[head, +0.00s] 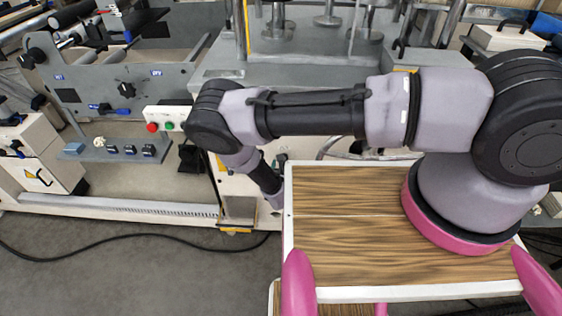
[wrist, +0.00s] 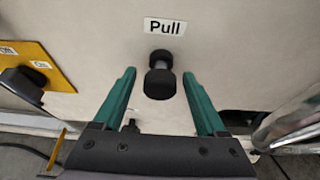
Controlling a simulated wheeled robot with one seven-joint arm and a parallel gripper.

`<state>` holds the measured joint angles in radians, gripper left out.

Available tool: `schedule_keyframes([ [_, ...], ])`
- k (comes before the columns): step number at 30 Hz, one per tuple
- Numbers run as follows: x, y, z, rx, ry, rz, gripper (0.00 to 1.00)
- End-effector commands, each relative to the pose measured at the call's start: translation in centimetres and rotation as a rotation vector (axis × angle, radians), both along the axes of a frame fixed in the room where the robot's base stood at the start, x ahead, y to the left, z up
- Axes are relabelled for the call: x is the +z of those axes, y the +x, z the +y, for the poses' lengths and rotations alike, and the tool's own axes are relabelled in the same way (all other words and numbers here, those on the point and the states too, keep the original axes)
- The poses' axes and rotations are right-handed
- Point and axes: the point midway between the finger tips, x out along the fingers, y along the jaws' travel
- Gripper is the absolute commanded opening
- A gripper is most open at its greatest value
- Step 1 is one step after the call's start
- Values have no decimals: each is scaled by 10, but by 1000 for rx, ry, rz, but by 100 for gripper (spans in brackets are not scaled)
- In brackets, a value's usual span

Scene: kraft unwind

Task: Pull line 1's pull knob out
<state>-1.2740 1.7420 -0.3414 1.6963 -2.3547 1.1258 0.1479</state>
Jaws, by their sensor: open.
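The pull knob (wrist: 159,82) is a black cylinder on a short grey stem, on a pale machine panel under a white label (wrist: 165,27) reading "Pull". My gripper (wrist: 161,88) has two green fingers, open, one to each side of the knob and apart from it in the wrist view. I cannot tell how deep the fingertips reach along the knob. In the head view my arm comes down to the machine front, and the knob and fingers are hidden behind my arm and the wooden-topped surface.
A yellow plate (wrist: 38,65) with a black switch handle is left of the knob. A shiny metal cylinder (wrist: 290,122) is at the right. In the head view a red and green button box (head: 165,120) stands left of my arm. A cable (head: 130,240) lies on the floor.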

Motion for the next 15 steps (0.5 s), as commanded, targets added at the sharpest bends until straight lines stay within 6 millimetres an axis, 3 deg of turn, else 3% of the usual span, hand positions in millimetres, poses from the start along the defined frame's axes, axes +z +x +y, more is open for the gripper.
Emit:
schedule_keyframes([
  [5, 0, 0, 0, 0, 0, 0, 74],
  [6, 0, 0, 0, 0, 0, 0, 70],
  [9, 0, 0, 0, 0, 1, 0, 32],
  [12, 0, 0, 0, 0, 1, 0, 0],
  [15, 0, 0, 0, 0, 1, 0, 0],
])
